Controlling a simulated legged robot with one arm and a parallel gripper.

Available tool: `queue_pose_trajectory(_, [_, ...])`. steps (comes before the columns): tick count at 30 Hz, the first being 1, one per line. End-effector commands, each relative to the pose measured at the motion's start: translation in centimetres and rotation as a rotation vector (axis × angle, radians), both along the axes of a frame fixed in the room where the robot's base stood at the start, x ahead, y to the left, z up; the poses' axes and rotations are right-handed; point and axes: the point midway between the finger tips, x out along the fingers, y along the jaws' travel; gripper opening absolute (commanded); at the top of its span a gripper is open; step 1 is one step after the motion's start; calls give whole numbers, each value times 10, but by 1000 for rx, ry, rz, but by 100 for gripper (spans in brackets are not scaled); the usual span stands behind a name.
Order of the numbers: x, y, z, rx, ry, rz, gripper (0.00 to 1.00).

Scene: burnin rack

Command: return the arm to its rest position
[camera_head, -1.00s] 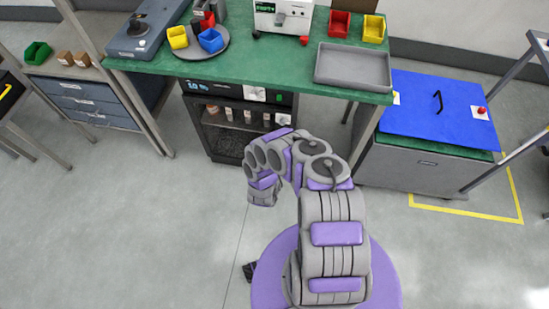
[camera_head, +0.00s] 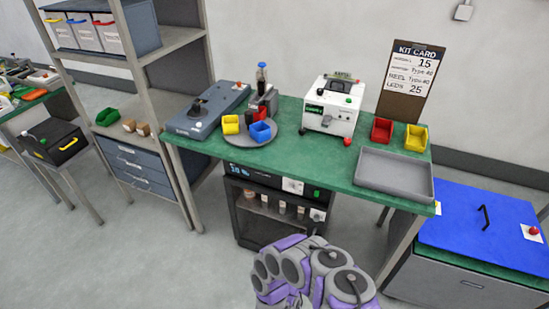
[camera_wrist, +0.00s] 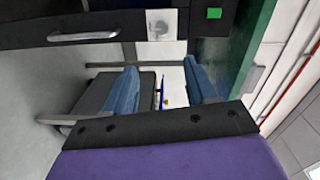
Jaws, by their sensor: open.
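My arm shows folded at the bottom of the head view, with purple and grey links low in front of the green workbench (camera_head: 300,170). The gripper itself cannot be made out there. In the wrist view my gripper (camera_wrist: 162,88) shows two blue-grey fingers spread apart, with nothing between them. Beyond the fingers is a gap with pale floor and some dark furniture. A dark front with a silver handle (camera_wrist: 83,37) fills the top of the wrist view.
A black cabinet with a shelf (camera_head: 275,208) stands under the workbench. A grey tray (camera_head: 395,174) and a white instrument (camera_head: 333,106) are on top. A blue-lidded box (camera_head: 485,222) stands at right, a shelf rack at left. Open floor (camera_head: 130,260) lies at lower left.

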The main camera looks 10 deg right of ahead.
Motion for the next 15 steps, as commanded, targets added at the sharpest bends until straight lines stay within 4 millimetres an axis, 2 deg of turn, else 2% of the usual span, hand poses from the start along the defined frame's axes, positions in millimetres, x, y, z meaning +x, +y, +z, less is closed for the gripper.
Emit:
queue_pose_trajectory(4, [3,-1,2,-2,5,1,57])
queue_pose_trajectory(8, [21,-9,9,-13,46,6,57])
queue_pose_trajectory(15, [74,-31,39,-49,218,28,57])
